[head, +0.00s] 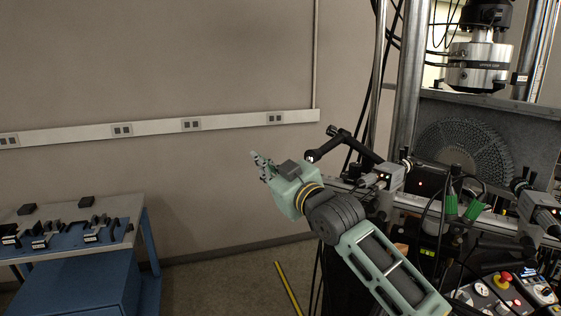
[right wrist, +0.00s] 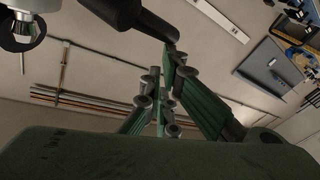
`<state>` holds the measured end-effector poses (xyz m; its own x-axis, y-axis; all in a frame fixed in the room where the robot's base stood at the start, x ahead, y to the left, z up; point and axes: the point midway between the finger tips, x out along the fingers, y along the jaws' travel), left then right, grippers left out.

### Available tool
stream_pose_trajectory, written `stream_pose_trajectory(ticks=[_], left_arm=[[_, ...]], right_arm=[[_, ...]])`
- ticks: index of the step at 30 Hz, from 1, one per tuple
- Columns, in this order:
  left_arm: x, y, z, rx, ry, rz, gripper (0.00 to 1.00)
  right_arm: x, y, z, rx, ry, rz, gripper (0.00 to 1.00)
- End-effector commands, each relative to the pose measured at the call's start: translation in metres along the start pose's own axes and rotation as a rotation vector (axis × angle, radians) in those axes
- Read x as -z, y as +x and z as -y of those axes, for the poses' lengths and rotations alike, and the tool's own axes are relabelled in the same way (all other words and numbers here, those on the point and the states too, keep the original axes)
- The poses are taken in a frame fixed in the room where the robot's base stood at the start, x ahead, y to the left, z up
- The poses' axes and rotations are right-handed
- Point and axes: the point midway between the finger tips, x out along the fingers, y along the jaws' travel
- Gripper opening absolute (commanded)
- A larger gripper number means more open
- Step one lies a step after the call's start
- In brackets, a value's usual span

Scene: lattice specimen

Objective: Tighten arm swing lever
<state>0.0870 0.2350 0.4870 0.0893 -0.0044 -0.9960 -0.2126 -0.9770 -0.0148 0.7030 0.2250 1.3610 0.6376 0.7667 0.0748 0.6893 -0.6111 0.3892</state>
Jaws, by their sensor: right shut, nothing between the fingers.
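My right gripper (head: 262,160) reaches up and left in the head view, in front of the bare wall. It is shut with nothing in it. A black jointed arm (head: 357,145) on the test rig rises just right of the gripper, with a dark cylindrical end pointing toward it. I cannot clearly make out which part is the swing lever. In the right wrist view, the green fingers (right wrist: 165,90) show in the middle, and a dark rod (right wrist: 130,15) passes at the top near them. Contact is unclear. My left gripper is not in view.
A round lattice specimen (head: 465,150) stands in the rig at right, beside a metal column (head: 408,85). Camera units (head: 385,176), cables and a control panel (head: 500,290) crowd below. A blue workbench (head: 75,255) with black parts is at left. The floor between is mostly clear.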

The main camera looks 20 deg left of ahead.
Motion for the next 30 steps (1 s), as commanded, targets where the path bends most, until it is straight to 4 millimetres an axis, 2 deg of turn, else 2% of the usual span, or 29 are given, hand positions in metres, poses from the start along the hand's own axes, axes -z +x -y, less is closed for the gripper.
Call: stream_pose_trajectory(ticks=[15, 30], left_arm=[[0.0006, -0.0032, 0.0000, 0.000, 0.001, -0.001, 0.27], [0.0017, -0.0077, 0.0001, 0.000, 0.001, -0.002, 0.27]], right_arm=[[-0.0085, 0.0015, 0.0045, 0.006, -0.004, 0.013, 0.00], [-0.0034, 0.0017, 0.0028, 0.006, -0.004, 0.013, 0.00]])
